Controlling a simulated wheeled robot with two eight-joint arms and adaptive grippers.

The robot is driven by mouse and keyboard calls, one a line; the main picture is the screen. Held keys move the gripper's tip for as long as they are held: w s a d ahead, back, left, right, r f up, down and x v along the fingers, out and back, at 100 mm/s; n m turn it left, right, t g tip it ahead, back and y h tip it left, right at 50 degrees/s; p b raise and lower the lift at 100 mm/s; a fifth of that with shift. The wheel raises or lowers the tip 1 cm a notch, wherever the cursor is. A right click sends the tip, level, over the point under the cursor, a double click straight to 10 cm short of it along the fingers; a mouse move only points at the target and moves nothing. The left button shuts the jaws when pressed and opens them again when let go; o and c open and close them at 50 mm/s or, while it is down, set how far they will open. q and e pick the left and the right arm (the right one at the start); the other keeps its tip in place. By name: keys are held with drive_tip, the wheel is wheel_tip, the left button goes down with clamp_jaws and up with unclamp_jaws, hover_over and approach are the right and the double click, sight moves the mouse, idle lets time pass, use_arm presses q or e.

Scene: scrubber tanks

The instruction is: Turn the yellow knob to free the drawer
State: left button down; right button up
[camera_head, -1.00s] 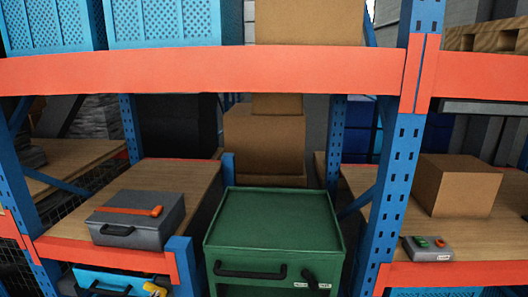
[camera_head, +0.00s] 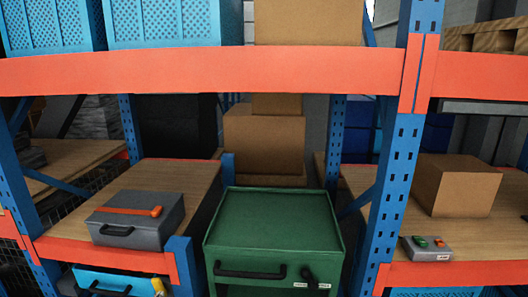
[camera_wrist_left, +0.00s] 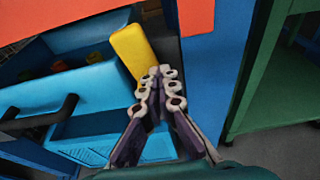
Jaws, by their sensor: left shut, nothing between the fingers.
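The yellow knob (camera_head: 158,287) shows at the bottom edge of the head view, right of the blue drawer (camera_head: 100,275) with its black handle. In the left wrist view the knob (camera_wrist_left: 131,53) is a long yellow bar, tilted, beside the blue drawer (camera_wrist_left: 88,88). My left gripper (camera_wrist_left: 160,74) is shut and empty, its fingertips at the knob's near end; I cannot tell whether they touch. My right gripper is not in view.
A grey case (camera_head: 137,218) sits on the wooden shelf above the drawer. A green cabinet (camera_head: 272,225) stands to the right. An orange beam (camera_head: 100,255) and blue upright (camera_head: 185,265) border the drawer. A button box (camera_head: 428,248) sits far right.

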use_arm(q)
drive_tip(key=shift+r, duration=0.1)
drive_tip(key=v, duration=0.4)
drive_tip(key=f+v, duration=0.1)
drive_tip(key=shift+s+r, duration=0.1)
drive_tip(key=shift+s, duration=0.45)
